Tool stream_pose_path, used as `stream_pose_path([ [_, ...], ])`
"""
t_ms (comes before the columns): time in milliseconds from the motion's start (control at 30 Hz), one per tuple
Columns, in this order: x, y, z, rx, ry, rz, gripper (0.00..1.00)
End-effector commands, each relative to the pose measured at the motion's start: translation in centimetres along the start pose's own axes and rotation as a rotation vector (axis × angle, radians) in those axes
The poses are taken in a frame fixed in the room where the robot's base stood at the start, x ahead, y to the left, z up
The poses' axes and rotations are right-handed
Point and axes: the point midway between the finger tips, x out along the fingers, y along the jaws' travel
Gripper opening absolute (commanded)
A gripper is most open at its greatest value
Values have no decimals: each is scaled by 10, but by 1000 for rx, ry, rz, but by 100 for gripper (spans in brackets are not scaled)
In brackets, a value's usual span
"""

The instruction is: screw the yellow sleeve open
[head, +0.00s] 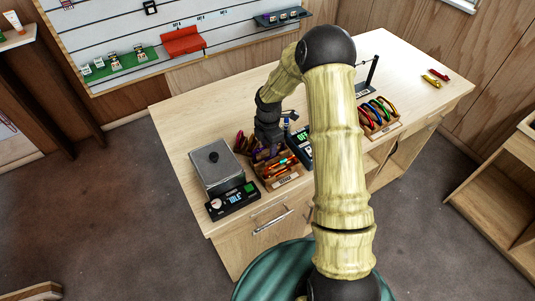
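My gripper (267,150) is low over the wooden counter (185,125), at the back edge of a small wooden bin with orange and red pieces (279,165). Its fingers are too small and dark to tell whether they are open or shut, or hold anything. A purple patch shows right by the fingertips. I cannot make out a yellow sleeve for certain. A small yellow piece (430,81) lies beside a red one (440,74) at the counter's far right. Reddish and yellowish pieces (240,142) are just left of my gripper.
A bin of coloured loops (379,115) and a dark stand (369,77) are right of my arm. The counter's back right is mostly clear.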

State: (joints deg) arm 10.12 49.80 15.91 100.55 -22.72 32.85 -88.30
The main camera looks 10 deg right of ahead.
Motion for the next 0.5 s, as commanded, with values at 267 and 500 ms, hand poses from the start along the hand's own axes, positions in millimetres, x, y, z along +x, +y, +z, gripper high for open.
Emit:
stream_pose_path([
  [267,0,5,0,0,0,0,40],
  [500,0,9,0,0,0,1,40],
])
